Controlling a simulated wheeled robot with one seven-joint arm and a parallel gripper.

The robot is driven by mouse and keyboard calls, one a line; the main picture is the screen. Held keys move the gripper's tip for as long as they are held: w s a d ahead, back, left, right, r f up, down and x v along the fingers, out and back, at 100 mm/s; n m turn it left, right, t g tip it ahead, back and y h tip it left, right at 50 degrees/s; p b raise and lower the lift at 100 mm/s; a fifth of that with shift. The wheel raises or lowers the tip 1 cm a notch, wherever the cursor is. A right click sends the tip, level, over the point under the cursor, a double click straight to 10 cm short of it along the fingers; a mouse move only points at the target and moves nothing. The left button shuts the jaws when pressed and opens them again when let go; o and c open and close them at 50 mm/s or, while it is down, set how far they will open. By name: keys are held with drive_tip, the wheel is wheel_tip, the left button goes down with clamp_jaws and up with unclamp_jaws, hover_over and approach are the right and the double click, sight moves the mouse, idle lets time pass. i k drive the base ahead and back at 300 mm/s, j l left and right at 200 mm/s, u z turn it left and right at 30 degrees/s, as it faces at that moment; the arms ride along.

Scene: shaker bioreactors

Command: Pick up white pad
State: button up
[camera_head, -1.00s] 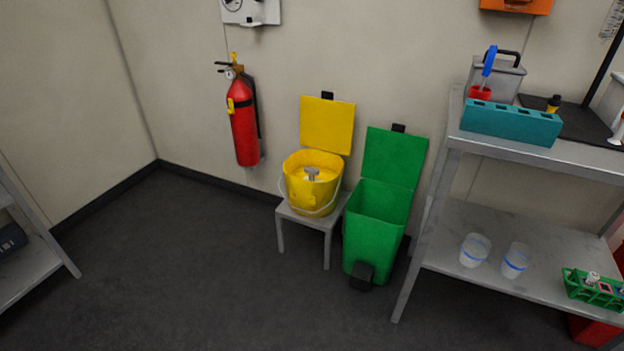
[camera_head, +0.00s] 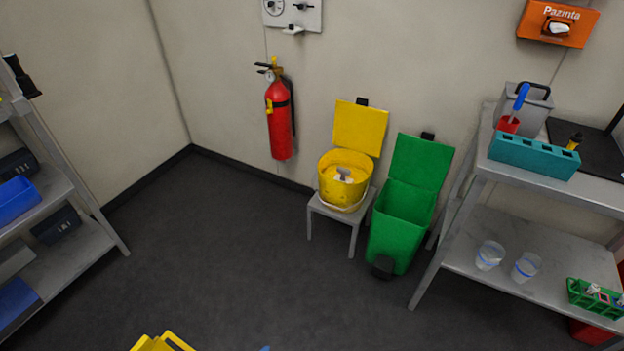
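No thing here is clearly a white pad. A white piece (camera_head: 558,29) shows in the opening of the orange Pazinta box (camera_head: 533,24) on the wall at the upper right. I cannot tell whether it is the pad. The open yellow bucket (camera_head: 334,190) stands on a small grey stool and has something whitish and grey inside, too small to make out. My gripper is not in view.
An open green bin (camera_head: 395,240) stands between the stool and the right metal shelf (camera_head: 470,264). A fire extinguisher (camera_head: 280,125) hangs on the wall. Another shelf (camera_head: 85,255) stands at left. A yellow thing (camera_head: 148,344) is cut off at the bottom edge. The middle floor is clear.

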sight(344, 172)
drive_tip(key=i+u, duration=0.65)
drive_tip(key=i, duration=0.15)
drive_tip(key=i+l, duration=0.1)
drive_tip(key=i, duration=0.45)
drive_tip(key=i+l+u, duration=0.1)
drive_tip(key=i, duration=0.4)
drive_tip(key=i+l, duration=0.15)
drive_tip(key=i, duration=0.4)
drive_tip(key=i+l+u, duration=0.1)
drive_tip(key=i, duration=0.45)
